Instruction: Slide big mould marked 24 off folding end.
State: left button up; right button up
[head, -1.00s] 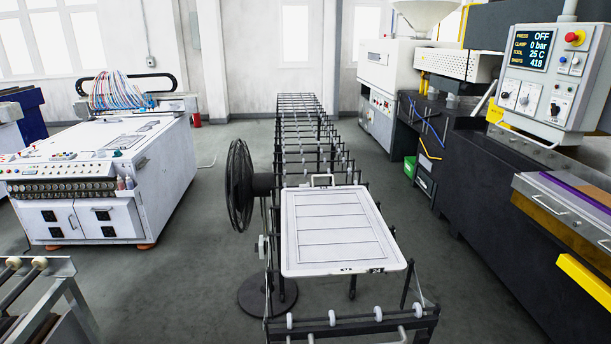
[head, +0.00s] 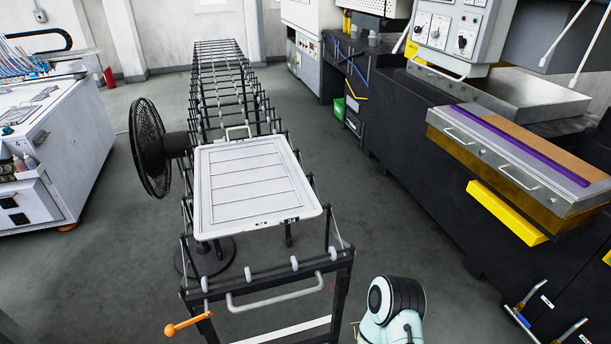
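The near end of the folding conveyor (head: 268,270) has small white rollers, a grey bar handle and an orange lever, and is bare in front of the mould. A pale green and black part of my arm shows at the bottom edge, right of the conveyor end. Neither gripper is in view.
A black pedestal fan (head: 149,147) stands close to the conveyor's left side. The dark press (head: 440,190) with yellow blocks runs along the right. A white cabinet (head: 55,150) stands at left. Grey floor is open between the conveyor and the press.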

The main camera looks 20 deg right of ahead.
aim_at(249, 185)
jog(key=l+u, duration=0.2)
jog(key=l, duration=0.9)
jog(key=l+u, duration=0.2)
jog(key=l, duration=0.9)
jog(key=i+l+u, duration=0.1)
jog(key=l, duration=0.4)
jog(key=l+u, duration=0.15)
jog(key=l, duration=0.4)
jog(key=i+l, duration=0.2)
jog(key=l, duration=0.15)
jog(key=i+l+u, duration=0.1)
jog(key=i+l, duration=0.3)
jog(key=l, duration=0.25)
jog(key=u, duration=0.05)
